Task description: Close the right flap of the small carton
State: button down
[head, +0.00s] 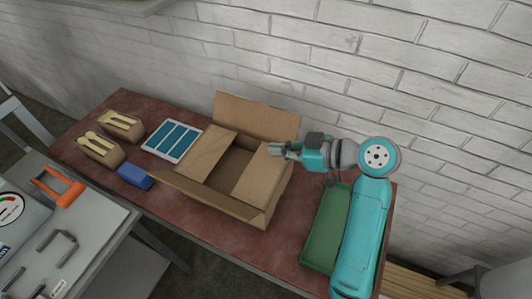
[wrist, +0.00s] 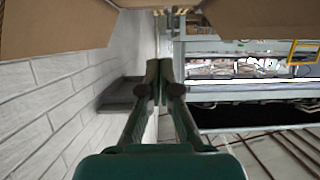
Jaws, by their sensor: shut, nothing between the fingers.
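The small brown carton (head: 262,213) stands on the reddish table, with a dark gap of its inside showing in the middle. Its right flap (head: 258,178) leans inward over the right part of the opening. The left flap (head: 206,153) also lies inward over the left part. The back flap (head: 258,116) stands up, and the front flap (head: 205,195) is folded outward. My gripper (head: 273,149) is shut and empty at the far end of the right flap; I cannot tell whether it touches. In the wrist view my shut fingertips (wrist: 158,68) are below blurred cardboard (wrist: 60,25).
A green tray (head: 322,228) stands right of the carton, under my arm. Left of the carton are a blue-celled tray (head: 172,141), a blue box (head: 135,176) and two small boxes of wooden spoons (head: 101,149). A brick wall rises behind the table.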

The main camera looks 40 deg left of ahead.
jog(key=d+r, duration=0.2)
jog(key=h, duration=0.4)
send_over(249, 166)
jog(key=d, duration=0.3)
jog(key=shift+t, duration=0.4)
jog(key=f, duration=0.8)
jog(key=shift+w+a+f, duration=0.1)
jog(key=shift+w, duration=0.15)
notch_tip(249, 166, down, 3)
jog(key=shift+f, duration=0.4)
